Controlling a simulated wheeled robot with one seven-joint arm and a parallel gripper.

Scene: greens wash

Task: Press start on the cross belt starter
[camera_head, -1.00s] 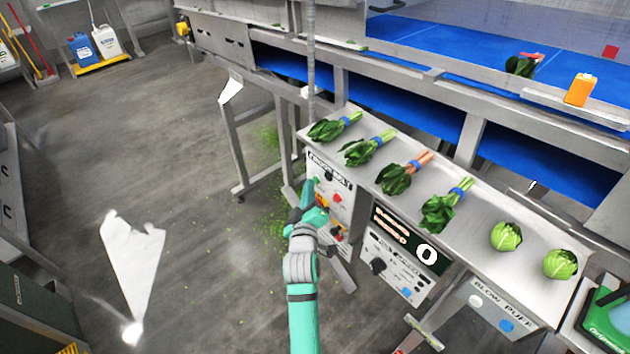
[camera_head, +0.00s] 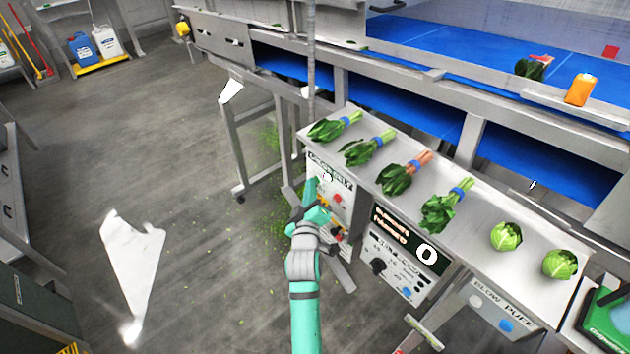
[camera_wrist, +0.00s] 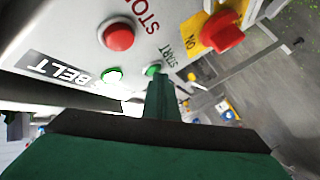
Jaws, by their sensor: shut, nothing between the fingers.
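The cross belt starter (camera_head: 343,188) is a pale box at the left end of the metal shelf, with "BELT" lettering in the wrist view. Its green start button (camera_wrist: 151,70) is beside the word START. A red stop button (camera_wrist: 118,37) and a white-green lit lamp (camera_wrist: 112,75) are on the same face. My gripper (camera_wrist: 158,80) is shut and empty, its green fingertips right at the start button, covering part of it. Whether they touch or press it cannot be told. In the head view my gripper (camera_head: 311,188) is at the starter's left side.
A red switch on a yellow plate (camera_wrist: 222,30) is close to the fingers. A control box (camera_head: 400,262) with a 0 display is to the right. Leafy bunches and two lettuces (camera_head: 506,236) lie on the shelf above. A blue belt (camera_head: 435,45) runs behind.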

